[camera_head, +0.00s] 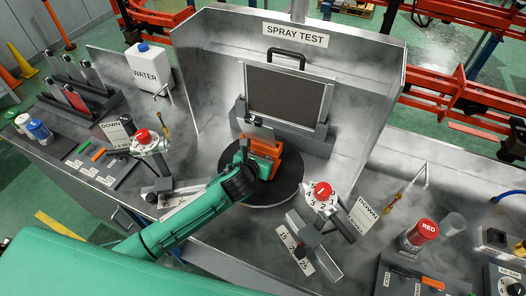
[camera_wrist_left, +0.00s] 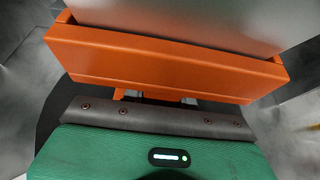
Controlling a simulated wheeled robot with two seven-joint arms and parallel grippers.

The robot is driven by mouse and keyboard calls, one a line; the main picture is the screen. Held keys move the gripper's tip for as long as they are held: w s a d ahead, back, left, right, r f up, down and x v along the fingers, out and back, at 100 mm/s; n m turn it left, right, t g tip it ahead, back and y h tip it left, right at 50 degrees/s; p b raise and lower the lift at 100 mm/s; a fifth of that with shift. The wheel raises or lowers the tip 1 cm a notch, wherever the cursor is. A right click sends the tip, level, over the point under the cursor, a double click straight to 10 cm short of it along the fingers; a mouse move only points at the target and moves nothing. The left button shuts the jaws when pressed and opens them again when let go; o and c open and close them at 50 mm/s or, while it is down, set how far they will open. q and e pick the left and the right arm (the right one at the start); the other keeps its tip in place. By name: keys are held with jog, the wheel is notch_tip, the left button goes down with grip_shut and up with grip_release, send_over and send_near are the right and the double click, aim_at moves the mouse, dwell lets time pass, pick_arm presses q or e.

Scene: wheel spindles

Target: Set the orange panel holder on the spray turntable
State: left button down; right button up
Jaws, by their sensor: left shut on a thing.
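The orange panel holder (camera_head: 264,148) is in my left gripper (camera_head: 246,154), over the dark round spray turntable (camera_head: 260,193) in the spray booth. In the left wrist view the holder (camera_wrist_left: 165,65) fills the top as a wide orange bar with a grey panel (camera_wrist_left: 190,20) standing in it. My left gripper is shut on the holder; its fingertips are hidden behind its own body. I cannot tell whether the holder touches the turntable or hangs just above it. My right gripper is not in view.
The booth wall with a SPRAY TEST sign (camera_head: 295,34) and a framed dark filter (camera_head: 286,94) stands behind. Red-knobbed dials stand left (camera_head: 143,136) and right (camera_head: 322,190) of the turntable. A WATER jug (camera_head: 150,68) is at the left, a RED cup (camera_head: 424,231) at the right.

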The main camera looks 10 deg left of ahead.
pick_arm(q)
jog(key=c, duration=1)
grip_release()
jog(key=shift+s, duration=0.15)
jog(key=shift+s+r, duration=0.1)
jog(key=shift+s, duration=0.2)
jog(key=b+v, duration=0.2)
jog(key=v, duration=0.9)
jog(key=shift+s+a, duration=0.1)
jog(key=shift+s, duration=0.05)
jog(key=shift+v, duration=0.85)
